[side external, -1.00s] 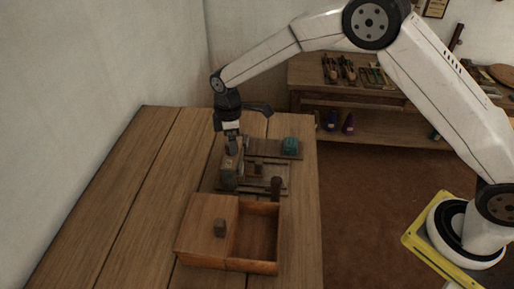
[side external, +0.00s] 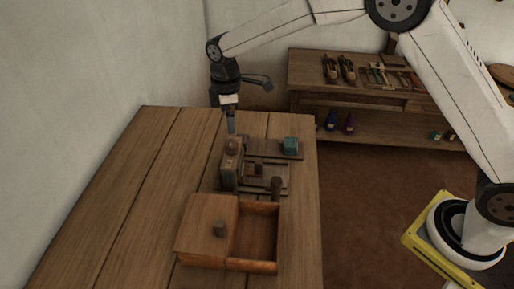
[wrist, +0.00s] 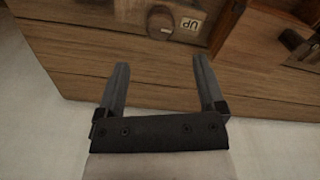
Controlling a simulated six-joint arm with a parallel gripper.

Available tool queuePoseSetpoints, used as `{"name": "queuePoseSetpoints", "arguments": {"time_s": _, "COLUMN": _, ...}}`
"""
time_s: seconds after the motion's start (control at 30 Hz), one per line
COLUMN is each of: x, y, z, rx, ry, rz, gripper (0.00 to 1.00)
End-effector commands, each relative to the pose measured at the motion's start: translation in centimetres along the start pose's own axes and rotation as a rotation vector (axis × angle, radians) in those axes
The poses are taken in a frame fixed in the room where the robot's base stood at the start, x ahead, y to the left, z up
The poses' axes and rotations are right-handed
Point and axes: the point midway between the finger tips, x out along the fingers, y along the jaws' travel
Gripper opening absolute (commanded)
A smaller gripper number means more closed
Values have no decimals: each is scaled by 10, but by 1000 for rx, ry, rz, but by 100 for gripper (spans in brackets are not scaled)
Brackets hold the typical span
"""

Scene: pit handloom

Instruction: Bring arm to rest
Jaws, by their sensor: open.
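My gripper (side external: 231,128) hangs pointing down above the back part of the wooden table (side external: 110,200). It is just above and behind a small upright wooden block device (side external: 231,165) with a round knob on top. In the wrist view my gripper (wrist: 155,75) shows two dark fingers spread apart with nothing between them.
A wooden box (side external: 205,228) with a knobbed lid panel and one open compartment stands at the front. A teal block (side external: 290,145) sits on a dark board to the right. A shelf bench (side external: 350,105) with tools stands behind. The table's left side is clear.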

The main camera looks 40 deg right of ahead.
Motion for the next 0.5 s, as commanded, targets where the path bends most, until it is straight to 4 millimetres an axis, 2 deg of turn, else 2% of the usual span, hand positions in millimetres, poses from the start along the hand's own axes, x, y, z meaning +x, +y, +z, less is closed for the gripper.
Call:
{"name": "queuePoseSetpoints", "arguments": {"time_s": 0.27, "x": -2, "y": -2, "z": 9, "rx": 38, "ry": 6, "rz": 6, "gripper": 89}}
{"name": "queuePoseSetpoints", "arguments": {"time_s": 0.5, "x": -7, "y": -11, "z": 43, "rx": 190, "ry": 27, "rz": 28, "gripper": 89}}
